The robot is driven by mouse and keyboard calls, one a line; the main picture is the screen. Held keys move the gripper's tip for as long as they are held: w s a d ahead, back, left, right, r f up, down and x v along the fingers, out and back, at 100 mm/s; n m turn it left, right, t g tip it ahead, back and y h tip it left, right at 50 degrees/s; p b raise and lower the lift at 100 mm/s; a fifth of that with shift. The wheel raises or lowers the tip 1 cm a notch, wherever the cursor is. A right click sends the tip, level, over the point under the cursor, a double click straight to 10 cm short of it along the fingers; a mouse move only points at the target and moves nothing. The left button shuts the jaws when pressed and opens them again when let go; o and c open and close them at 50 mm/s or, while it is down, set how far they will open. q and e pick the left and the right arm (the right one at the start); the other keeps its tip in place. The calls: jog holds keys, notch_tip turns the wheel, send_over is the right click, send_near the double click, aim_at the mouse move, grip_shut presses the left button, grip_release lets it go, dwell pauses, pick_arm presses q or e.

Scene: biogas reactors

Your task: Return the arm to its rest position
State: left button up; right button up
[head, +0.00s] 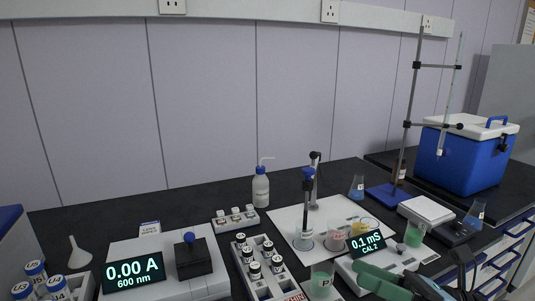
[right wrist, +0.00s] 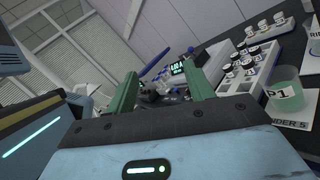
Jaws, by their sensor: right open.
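My right gripper (head: 378,278) shows at the bottom right of the head view, with green fingers. It is low over the front of the bench, in front of the meter reading 0.1 mS (head: 368,243). In the right wrist view my right gripper (right wrist: 162,92) has its two green fingers spread apart, with nothing held between them. Part of its arm is cut off by the lower edge of the head view. My left gripper is not seen in either view.
Near the right gripper stand a beaker of green liquid (head: 321,281) and a vial rack (head: 262,277); the rack also shows in the wrist view (right wrist: 246,70). A stand (head: 387,196) and blue cooler (head: 459,165) are farther right.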

jog(key=s+d+f+m+t+h+p, duration=0.25)
jog(key=f+m+h, duration=0.35)
jog(key=m, duration=0.4)
jog(key=s+d+f+m+t+h+p, duration=0.1)
jog(key=s+f+m+t+h, duration=0.2)
jog(key=f+m, duration=0.6)
jog(key=s+d+f+m+t+h+p, duration=0.25)
jog(key=f+m+h, duration=0.3)
jog(key=m, duration=0.65)
pick_arm(q)
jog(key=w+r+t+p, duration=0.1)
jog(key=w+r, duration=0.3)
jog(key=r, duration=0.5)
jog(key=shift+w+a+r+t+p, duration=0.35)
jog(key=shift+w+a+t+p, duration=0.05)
jog(key=shift+p, duration=0.05)
pick_arm(e)
jog(key=s+f+m+g+h, duration=0.1)
jog(key=s+f+m+g, duration=0.2)
jog(key=s, duration=0.7)
jog(key=s+a+f+m+g+h, duration=0.1)
jog(key=s+f+m+g, duration=0.3)
jog(key=s+f+m, duration=0.3)
jog(key=s+f, duration=0.4)
jog(key=f, duration=0.1)
jog(key=shift+s+a, duration=0.25)
jog(key=shift+a, duration=0.05)
